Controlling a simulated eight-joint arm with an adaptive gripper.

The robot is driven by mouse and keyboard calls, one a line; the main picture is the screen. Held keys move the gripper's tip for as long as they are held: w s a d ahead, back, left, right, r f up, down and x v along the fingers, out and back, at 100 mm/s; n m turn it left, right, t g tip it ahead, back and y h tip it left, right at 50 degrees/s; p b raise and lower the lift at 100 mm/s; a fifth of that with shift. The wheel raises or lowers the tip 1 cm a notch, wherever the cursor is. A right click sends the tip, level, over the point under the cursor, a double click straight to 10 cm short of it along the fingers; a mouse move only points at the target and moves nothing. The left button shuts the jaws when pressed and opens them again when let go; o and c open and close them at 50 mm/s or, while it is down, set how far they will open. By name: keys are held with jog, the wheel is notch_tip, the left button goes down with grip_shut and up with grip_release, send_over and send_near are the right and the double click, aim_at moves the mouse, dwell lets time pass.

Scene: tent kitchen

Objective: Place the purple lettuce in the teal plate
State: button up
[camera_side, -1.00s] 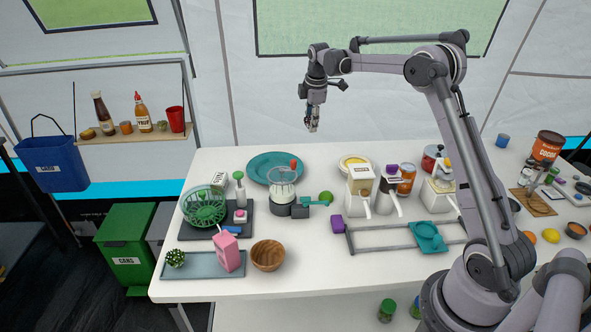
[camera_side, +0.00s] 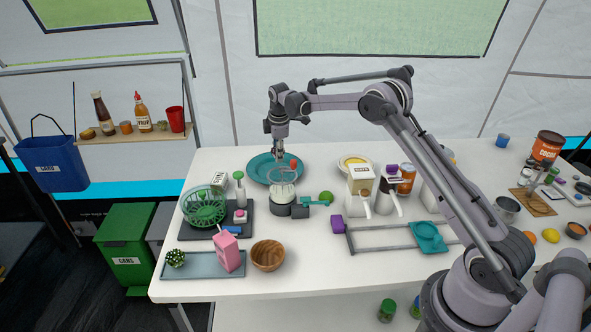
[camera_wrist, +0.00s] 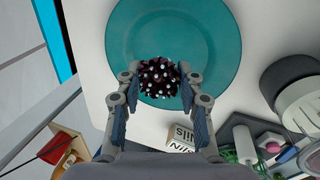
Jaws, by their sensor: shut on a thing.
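The purple lettuce (camera_wrist: 160,77) is a dark, round, leafy clump with pale specks, held between my fingertips in the wrist view. My gripper (camera_wrist: 158,86) is shut on it, with one finger on each side. The teal plate (camera_wrist: 218,35) lies beyond it, and the lettuce overlaps the plate's near part. In the side view the plate (camera_side: 258,168) is at the back of the white table, and my gripper (camera_side: 276,157) points down over it. The lettuce is too small to make out there. I cannot tell whether it touches the plate.
A blender-like appliance (camera_side: 283,203) with a clear jar stands just in front of the plate. A green wire basket (camera_side: 204,207) is at the front left of it. Table is clear left of the plate.

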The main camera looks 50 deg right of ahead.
jog(key=shift+w+a+f, duration=0.4)
jog(key=shift+w+a, duration=0.05)
jog(key=shift+s+a+x, duration=0.15)
jog(key=shift+s+x, duration=0.05)
jog(key=shift+x, duration=0.75)
jog(key=shift+s+a+x, duration=0.1)
jog(key=shift+s+x, duration=0.05)
jog(key=shift+x, duration=0.85)
jog(key=shift+f, duration=0.25)
jog(key=o, duration=1.1)
